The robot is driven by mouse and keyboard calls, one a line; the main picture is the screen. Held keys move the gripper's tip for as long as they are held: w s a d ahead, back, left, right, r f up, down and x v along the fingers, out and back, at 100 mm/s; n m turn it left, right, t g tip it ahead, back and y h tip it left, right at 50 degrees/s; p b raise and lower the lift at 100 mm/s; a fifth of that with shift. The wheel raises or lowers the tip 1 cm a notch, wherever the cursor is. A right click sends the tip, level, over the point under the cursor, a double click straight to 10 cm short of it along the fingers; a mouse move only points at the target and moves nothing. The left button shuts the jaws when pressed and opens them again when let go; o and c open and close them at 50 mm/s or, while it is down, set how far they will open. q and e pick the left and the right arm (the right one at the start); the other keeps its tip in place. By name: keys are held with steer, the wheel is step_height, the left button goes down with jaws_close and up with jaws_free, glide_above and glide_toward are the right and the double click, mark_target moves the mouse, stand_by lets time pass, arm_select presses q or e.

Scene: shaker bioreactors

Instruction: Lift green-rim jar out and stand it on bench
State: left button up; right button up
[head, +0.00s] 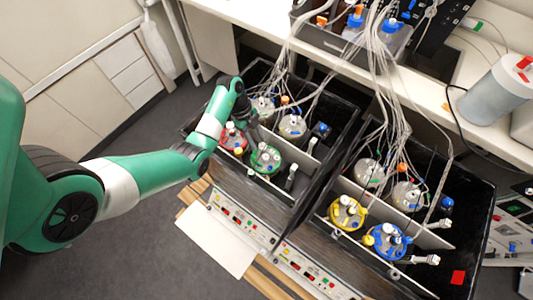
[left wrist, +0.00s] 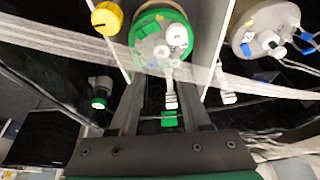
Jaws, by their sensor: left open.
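The green-rim jar (head: 265,158) stands in the left black shaker box in the head view, with a metal lid and white-capped ports. In the left wrist view its green rim and lid (left wrist: 151,22) are at the top centre. My left gripper (head: 246,112) is over the left box, just behind and above the jar. In the left wrist view the open fingers (left wrist: 160,88) point toward the jar, and a white tube fitting with a green end lies in line between them. Whether the fingers touch the jar cannot be told. My right gripper is not in view.
The red-rim jar (head: 232,138) is close on the left. Metal-lidded jars (head: 292,124) stand behind, with pale tubes strung across. The right box holds the yellow-rim jar (head: 347,212) and blue-rim jar (head: 388,240). The white bench (head: 250,12) at the back has a bottle tray (head: 340,45).

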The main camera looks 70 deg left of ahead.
mark_target(264, 154)
arm_select(q)
steer(key=b+x, duration=0.1)
steer(key=x, duration=0.3)
steer(key=shift+w+d+f, duration=0.1)
steer(key=shift+f, duration=0.05)
steer(key=b+x, duration=0.2)
steer(key=x, duration=0.1)
steer(key=b+x, duration=0.2)
steer(key=shift+a+f, duration=0.25)
steer(key=shift+a, duration=0.05)
steer(key=shift+r, duration=0.1)
jaws_close()
steer(key=shift+r, duration=0.1)
stand_by(0.6)
